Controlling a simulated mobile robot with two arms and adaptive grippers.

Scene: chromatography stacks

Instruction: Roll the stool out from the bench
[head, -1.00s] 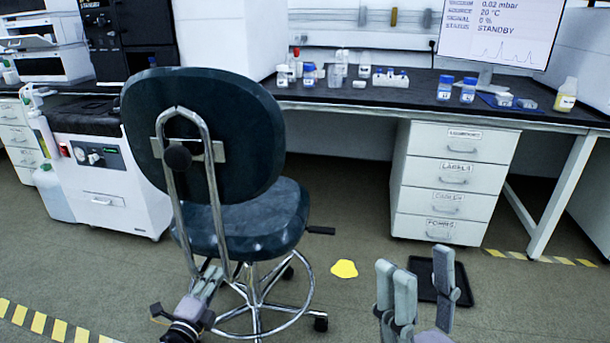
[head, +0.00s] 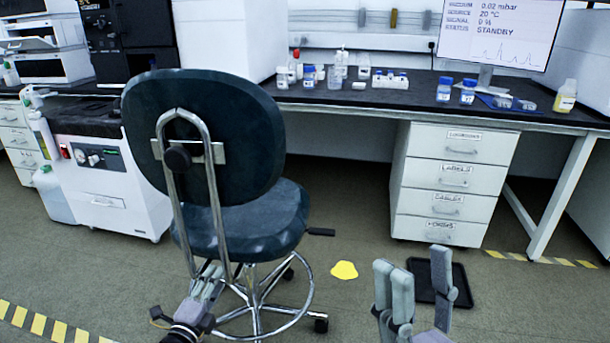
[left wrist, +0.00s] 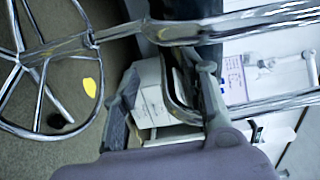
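The stool (head: 250,215) has a dark padded seat and backrest, a chrome back frame, a foot ring and casters. It stands upright in front of the bench (head: 390,97), with its backrest towards me. My left gripper (head: 211,279) is low behind the seat, at the lower part of the chrome back frame. In the left wrist view, its fingers (left wrist: 160,85) are spread apart. A bent chrome tube (left wrist: 170,92) passes between them, nearer the right-hand fingers; I cannot tell whether they touch. My right gripper (head: 413,278) is open and empty above the floor at the right.
A white drawer unit (head: 455,182) stands under the bench. A yellow patch (head: 344,270) and a black tray (head: 427,288) lie on the floor right of the stool. A white instrument cart (head: 105,180) stands to the left. Striped tape (head: 50,328) marks the floor.

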